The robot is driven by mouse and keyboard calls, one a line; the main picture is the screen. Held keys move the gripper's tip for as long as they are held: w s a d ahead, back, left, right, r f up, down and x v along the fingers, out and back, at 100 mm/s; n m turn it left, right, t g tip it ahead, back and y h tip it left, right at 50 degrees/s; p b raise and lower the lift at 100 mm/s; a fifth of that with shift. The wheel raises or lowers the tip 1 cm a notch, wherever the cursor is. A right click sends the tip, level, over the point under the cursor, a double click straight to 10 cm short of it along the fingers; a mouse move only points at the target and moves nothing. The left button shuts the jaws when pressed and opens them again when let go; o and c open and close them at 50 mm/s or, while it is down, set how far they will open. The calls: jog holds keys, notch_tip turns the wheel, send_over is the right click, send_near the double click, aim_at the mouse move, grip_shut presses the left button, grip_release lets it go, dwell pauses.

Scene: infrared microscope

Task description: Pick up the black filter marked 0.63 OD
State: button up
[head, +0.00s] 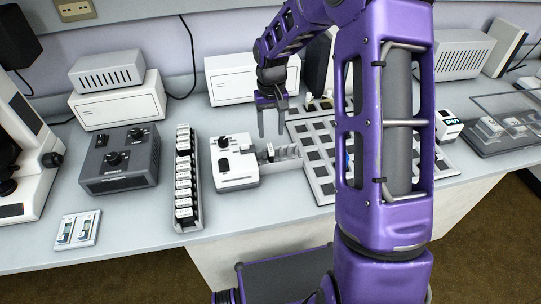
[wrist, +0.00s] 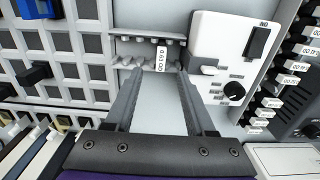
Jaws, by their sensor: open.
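The filter marked 0.63 OD (wrist: 161,58) stands in a narrow light-grey slotted rack (wrist: 120,48). Its white label faces up in the wrist view, and little of its black body shows. In the head view the rack (head: 288,165) sits beside a white knob unit, with a small dark piece (head: 270,151) in it. My gripper (head: 272,134) is open and empty, pointing down above the rack. In the wrist view its fingertips (wrist: 160,76) lie to either side of the filter's line, with the filter just beyond them and apart from them.
The white knob unit (wrist: 225,60) stands close on one side of the rack. A grid tray (wrist: 72,78) with dark squares lies on the other side. A row of labelled blocks (head: 183,182) and a dark grey control box (head: 120,160) stand further left. The front bench strip is mostly clear.

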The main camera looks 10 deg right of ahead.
aim_at(270, 155)
notch_tip(270, 155, down, 11)
jog(key=shift+a+f+b, duration=0.1)
jog(key=shift+b, duration=0.2)
grip_shut()
dwell(0.4)
